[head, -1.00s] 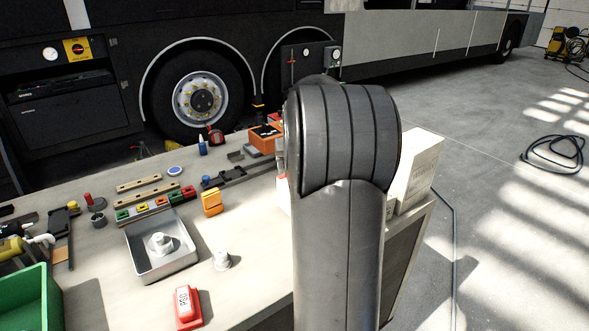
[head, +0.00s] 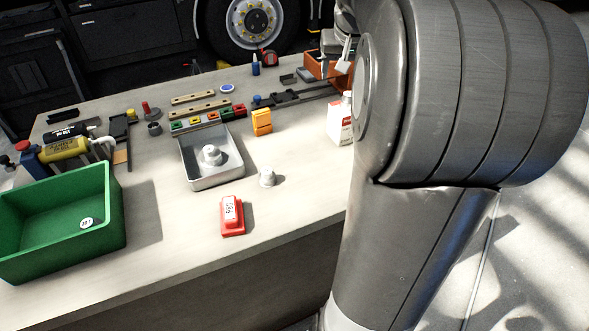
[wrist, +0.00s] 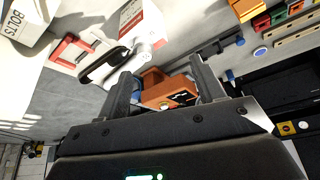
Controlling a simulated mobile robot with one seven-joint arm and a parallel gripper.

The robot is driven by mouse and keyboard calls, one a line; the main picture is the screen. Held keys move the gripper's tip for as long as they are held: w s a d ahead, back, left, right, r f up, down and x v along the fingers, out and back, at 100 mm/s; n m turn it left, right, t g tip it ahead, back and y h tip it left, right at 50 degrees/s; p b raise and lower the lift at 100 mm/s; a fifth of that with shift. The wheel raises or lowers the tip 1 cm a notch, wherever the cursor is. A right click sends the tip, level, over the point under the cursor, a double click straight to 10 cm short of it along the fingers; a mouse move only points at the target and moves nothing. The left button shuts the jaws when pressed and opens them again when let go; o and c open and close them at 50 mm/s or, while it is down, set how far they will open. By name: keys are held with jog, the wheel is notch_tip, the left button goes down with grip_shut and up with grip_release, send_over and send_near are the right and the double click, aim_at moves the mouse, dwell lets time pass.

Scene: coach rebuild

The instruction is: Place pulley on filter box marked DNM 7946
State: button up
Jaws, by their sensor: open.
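A pale stepped round part (head: 212,155), which looks like a pulley, stands in a grey metal tray (head: 190,176) on the bench. A smaller pale part (head: 268,178) stands on the bench just right of the tray; I cannot tell which is the pulley. No marking DNM 7946 is readable. In the head view, my arm partly hides the gripper.
A green bin (head: 60,225) stands at the bench's left front. A red block (head: 232,216) with a label lies near the front edge. A white bottle-like container (head: 340,120) stands beside my arm. A box lettered BOLTS (wrist: 28,22) shows in the wrist view. My arm hides the bench's right end.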

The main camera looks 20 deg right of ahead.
jog(key=s+a+n, duration=0.2)
jog(key=s+a, duration=0.7)
jog(key=a, duration=0.5)
jog(key=s+a+f+n+y, duration=0.1)
jog(key=s+a+f, duration=0.2)
jog(key=s+a, duration=0.2)
jog(key=s+a+f+n+t, duration=0.1)
jog(key=s+a+f, duration=0.2)
jog(key=s+a, duration=0.2)
jog(key=s, duration=0.3)
jog(key=shift+s+f+n+y, duration=0.3)
jog(key=shift+f+n+y, duration=0.1)
